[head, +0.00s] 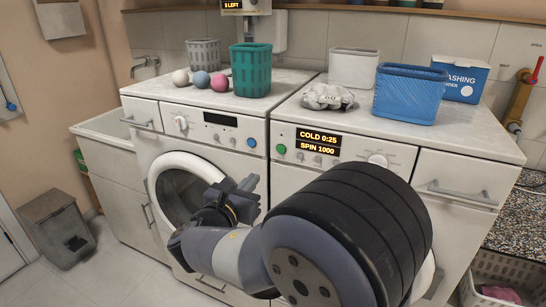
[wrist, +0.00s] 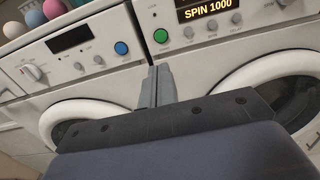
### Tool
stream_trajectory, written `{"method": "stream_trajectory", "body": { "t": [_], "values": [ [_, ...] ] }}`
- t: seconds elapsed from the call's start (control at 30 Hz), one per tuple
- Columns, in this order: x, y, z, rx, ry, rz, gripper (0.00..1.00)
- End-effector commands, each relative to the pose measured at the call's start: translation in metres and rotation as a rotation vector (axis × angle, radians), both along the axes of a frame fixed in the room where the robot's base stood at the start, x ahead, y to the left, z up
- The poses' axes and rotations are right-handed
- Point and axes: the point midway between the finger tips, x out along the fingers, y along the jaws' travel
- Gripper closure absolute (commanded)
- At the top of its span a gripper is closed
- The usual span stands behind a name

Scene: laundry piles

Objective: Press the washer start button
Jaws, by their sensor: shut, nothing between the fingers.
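The right machine (head: 345,177), whose lit display (head: 318,141) reads COLD 0:25 and SPIN 1000, has a round green button (head: 281,149) at the left end of its panel. The green button also shows in the wrist view (wrist: 160,36). My gripper (head: 252,182) is shut and empty, in front of the machines and below their panels. In the wrist view its fingertips (wrist: 159,70) point up just below the green button, apart from it in the picture. The left machine (head: 150,120) has a dark display and a blue button (head: 251,143), also in the wrist view (wrist: 121,48).
A teal basket (head: 250,72), colored balls (head: 219,82) and a grey basket (head: 204,54) stand on the left machine. A blue basket (head: 408,95), a white bin (head: 353,68) and a grey lumpy item (head: 328,96) sit on the right one. My arm hides much of the right machine's front.

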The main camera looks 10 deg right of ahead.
Motion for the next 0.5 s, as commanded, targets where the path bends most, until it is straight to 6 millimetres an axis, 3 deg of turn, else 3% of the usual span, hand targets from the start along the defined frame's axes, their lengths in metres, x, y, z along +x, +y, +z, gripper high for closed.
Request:
{"method": "stream_trajectory", "body": {
  "t": [0.27, 0.5],
  "values": [
    [0.001, -0.002, 0.000, 0.003, -0.001, -0.002, 1.00],
    [0.023, -0.020, 0.001, 0.004, -0.002, -0.007, 1.00]
  ]
}}
